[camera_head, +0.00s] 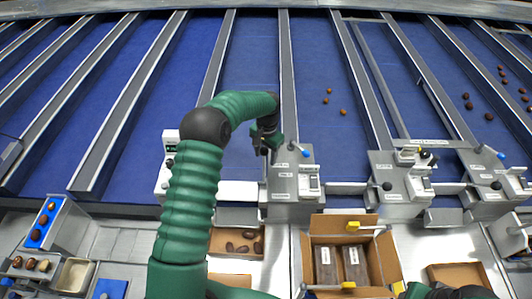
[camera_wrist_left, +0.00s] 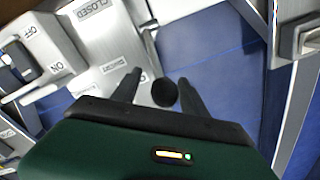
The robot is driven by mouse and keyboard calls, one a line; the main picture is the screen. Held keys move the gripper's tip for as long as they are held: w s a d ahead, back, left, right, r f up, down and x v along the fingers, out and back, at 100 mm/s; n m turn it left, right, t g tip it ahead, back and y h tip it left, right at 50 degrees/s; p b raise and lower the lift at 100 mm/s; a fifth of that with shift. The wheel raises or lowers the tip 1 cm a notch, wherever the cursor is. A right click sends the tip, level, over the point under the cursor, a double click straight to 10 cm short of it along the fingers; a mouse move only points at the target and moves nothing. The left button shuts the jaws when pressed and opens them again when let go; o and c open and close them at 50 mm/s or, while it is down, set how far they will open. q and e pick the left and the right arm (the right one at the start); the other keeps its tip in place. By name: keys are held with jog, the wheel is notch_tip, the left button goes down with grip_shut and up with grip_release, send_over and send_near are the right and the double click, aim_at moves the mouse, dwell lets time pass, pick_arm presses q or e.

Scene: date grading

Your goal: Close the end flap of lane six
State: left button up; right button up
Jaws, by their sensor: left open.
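My left gripper (camera_head: 265,148) is at the left edge of a grey control box (camera_head: 284,184) at the end of a blue lane. In the left wrist view its two dark fingers (camera_wrist_left: 160,90) are open, one on each side of a round black knob (camera_wrist_left: 165,93). Whether they touch the knob I cannot tell. The box face (camera_wrist_left: 105,55) beside it carries a "CLOSED" label (camera_wrist_left: 95,8) and an ON/OFF switch (camera_wrist_left: 15,60). A pale bar (camera_head: 238,191) spans the lane end left of the box. Lane numbers are too small to read.
More control boxes (camera_head: 398,184) stand along the lane ends to the right. Long metal dividers (camera_head: 287,70) separate the lanes. Several dates (camera_head: 327,101) lie on a lane to the right. An open carton (camera_head: 312,228) stands in front, between my arms.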

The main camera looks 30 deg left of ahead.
pick_arm(q)
jog(key=shift+s+a+f, duration=0.1)
jog(key=shift+a+f, duration=0.3)
jog(key=shift+f, duration=0.25)
jog(key=shift+c, duration=1)
jog(key=shift+d, duration=0.15)
grip_shut()
jog(key=shift+r, duration=0.2)
jog(key=shift+w+r, duration=0.1)
jog(key=shift+w, duration=0.1)
